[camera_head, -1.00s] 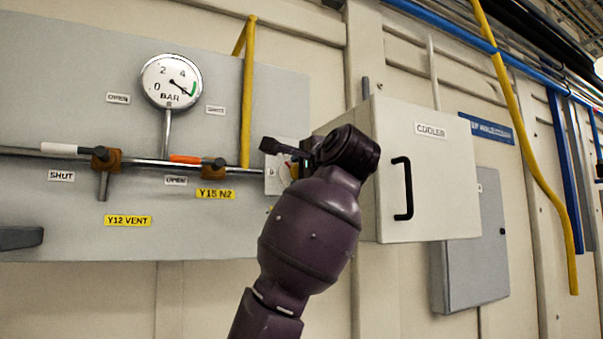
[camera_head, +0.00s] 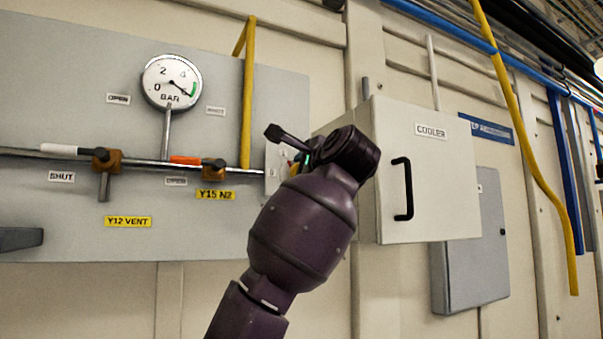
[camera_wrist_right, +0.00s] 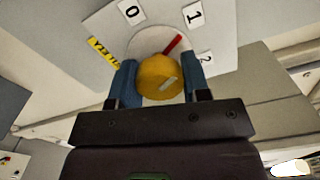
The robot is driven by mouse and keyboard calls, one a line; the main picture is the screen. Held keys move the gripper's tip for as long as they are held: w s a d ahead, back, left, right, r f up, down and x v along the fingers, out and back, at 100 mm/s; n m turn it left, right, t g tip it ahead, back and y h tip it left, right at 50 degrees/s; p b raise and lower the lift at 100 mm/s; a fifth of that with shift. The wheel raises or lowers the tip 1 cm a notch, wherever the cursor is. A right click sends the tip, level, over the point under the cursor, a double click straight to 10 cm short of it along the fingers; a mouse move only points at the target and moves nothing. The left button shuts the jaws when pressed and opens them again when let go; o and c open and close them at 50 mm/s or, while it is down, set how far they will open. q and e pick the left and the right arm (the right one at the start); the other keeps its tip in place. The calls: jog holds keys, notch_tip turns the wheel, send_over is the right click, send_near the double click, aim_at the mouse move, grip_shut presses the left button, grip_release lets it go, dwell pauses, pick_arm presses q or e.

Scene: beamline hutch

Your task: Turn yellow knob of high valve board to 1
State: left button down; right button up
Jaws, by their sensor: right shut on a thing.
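The yellow knob (camera_wrist_right: 160,77) sits on a light dial plate (camera_wrist_right: 225,28) with labels 0 (camera_wrist_right: 130,11), 1 (camera_wrist_right: 193,14) and 2 (camera_wrist_right: 205,57). A red pointer (camera_wrist_right: 173,44) beside the knob points roughly at the 1. My right gripper (camera_wrist_right: 160,80) is shut on the knob, one blue finger pad on each side. In the head view my right gripper (camera_head: 295,150) is tilted in front of the small plate (camera_head: 277,172) and hides most of the knob.
A grey board (camera_head: 60,215) on the left carries a BAR gauge (camera_head: 172,81), a pipe and levers with tags. The COOLER box (camera_head: 430,180) juts out just right of my gripper.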

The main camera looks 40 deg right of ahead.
jog(key=o, duration=0.9)
jog(key=shift+d, duration=0.1)
jog(key=shift+o, duration=0.2)
jog(key=shift+s, duration=0.1)
jog(key=b+v, duration=0.2)
jog(key=v, duration=0.8)
jog(key=shift+s, duration=0.25)
